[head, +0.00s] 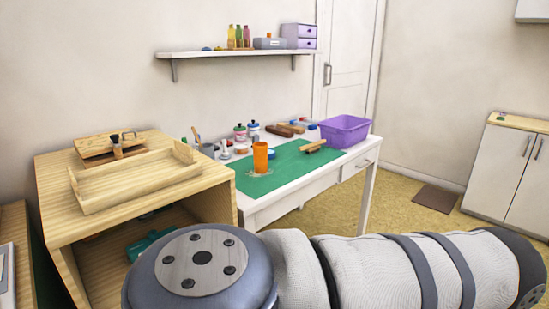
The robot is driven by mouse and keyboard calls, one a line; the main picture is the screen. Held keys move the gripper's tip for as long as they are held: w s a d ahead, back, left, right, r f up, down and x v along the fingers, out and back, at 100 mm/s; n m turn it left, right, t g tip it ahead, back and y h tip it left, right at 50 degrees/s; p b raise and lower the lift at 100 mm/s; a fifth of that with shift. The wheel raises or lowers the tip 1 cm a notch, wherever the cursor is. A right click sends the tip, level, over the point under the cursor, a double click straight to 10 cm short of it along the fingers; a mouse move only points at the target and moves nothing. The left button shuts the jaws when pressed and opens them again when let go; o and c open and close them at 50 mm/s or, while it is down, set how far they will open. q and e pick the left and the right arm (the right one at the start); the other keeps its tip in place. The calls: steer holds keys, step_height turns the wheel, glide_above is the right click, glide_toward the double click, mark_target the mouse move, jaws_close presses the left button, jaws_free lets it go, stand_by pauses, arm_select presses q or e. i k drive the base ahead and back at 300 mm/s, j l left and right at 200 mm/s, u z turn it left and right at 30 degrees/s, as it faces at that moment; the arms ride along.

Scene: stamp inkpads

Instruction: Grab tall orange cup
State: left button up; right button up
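The tall orange cup (260,158) stands upright on the near left part of a green mat (285,168) on the white table (262,206). A clear round shape shows around its base; I cannot tell what it is. One of my arms lies across the bottom of the head view, well in front of the table and apart from the cup. Neither of my grippers shows in this view.
Jars (240,133) and a grey mug (208,149) stand behind the cup. A wooden cabinet (150,212) with a tray (134,182) on top is left.

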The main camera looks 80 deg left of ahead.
mark_target(260, 149)
steer(key=u, duration=2.7)
steer(key=i+l, duration=0.1)
steer(key=i+z, duration=0.05)
